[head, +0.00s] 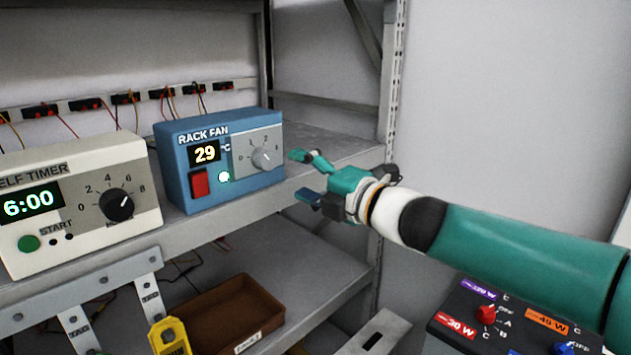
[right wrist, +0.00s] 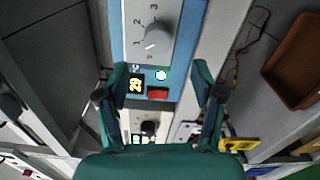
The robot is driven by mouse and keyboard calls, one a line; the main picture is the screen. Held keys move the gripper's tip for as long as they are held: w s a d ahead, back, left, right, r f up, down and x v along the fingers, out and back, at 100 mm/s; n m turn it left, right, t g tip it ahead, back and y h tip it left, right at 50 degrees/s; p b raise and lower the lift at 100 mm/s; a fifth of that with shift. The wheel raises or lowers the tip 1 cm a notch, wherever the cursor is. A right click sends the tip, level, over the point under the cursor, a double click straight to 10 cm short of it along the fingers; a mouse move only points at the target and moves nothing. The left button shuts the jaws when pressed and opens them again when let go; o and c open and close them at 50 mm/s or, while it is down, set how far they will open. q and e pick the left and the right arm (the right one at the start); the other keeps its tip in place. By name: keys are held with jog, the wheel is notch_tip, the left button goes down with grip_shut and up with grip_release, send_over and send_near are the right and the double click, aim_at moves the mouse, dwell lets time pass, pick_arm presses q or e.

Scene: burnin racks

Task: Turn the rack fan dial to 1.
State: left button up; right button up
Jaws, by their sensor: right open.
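The blue rack fan box (head: 180,145) stands on the metal shelf, its display reading 29. Its pale round dial (head: 262,157) sits on a grey numbered plate at the right of its face. The dial also shows in the right wrist view (right wrist: 158,38); which number it points to is too small to tell. My right gripper (head: 304,176) is open and empty, just right of the box and apart from the dial. In the right wrist view its spread fingers (right wrist: 155,70) frame the box's display and red switch, with the dial beyond the fingertips. My left gripper is not in view.
A cream shelf timer (head: 80,200) reading 6:00, with a black knob, stands left of the fan box. A brown bin (head: 232,312) is on the lower shelf. A shelf upright (head: 392,80) rises behind my right gripper. A dark panel with coloured knobs (head: 515,325) is at lower right.

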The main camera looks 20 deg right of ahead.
jog(key=v, duration=0.3)
dwell(0.4)
